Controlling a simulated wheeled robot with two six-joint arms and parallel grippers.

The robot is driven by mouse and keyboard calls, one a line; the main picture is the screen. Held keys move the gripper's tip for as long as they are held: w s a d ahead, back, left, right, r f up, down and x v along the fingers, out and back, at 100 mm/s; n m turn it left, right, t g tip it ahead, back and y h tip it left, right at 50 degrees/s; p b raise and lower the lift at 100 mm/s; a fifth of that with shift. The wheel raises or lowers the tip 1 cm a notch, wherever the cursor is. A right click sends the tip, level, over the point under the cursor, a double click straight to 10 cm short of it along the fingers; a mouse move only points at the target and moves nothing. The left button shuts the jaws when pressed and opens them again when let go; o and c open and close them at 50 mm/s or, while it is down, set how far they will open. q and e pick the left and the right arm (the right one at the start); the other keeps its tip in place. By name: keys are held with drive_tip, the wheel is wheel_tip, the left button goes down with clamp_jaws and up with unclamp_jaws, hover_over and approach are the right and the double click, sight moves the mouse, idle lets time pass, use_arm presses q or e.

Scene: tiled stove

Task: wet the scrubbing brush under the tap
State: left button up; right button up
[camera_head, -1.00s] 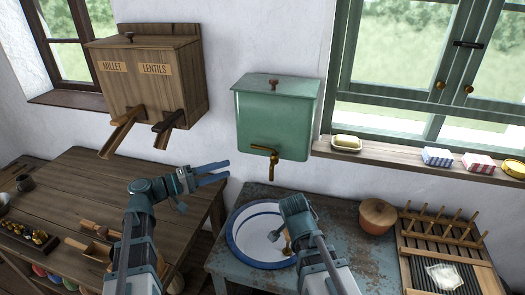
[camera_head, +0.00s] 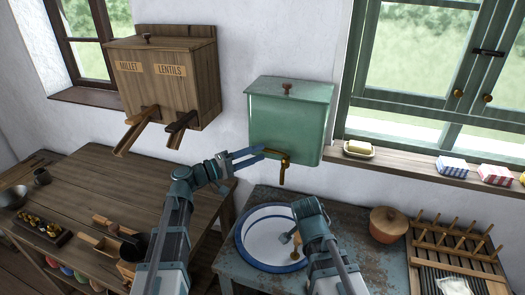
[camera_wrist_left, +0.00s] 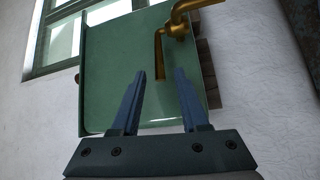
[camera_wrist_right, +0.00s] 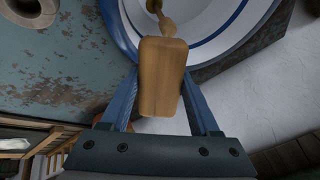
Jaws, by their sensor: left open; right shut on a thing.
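The green water tank (camera_head: 285,125) hangs on the wall, with a brass tap (camera_head: 283,170) at its lower front. My left gripper (camera_head: 262,153) is open and empty, its fingers pointing at the tap. My right gripper (camera_wrist_right: 160,85) is shut on the wooden scrubbing brush (camera_wrist_right: 162,75), over the blue-rimmed white basin (camera_head: 245,245) below the tap. The brush's bristles cannot be made out.
The basin sits in a worn blue stand (camera_head: 367,262). A wooden grain box (camera_head: 165,85) with spouts hangs left of the tank, above the wooden table (camera_head: 110,185).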

use_arm(q)
drive_tip(key=shift+x, duration=1.2)
drive_tip(key=shift+c, duration=0.2)
clamp_jaws()
drive_tip(key=shift+s, duration=0.1)
idle(0.4)
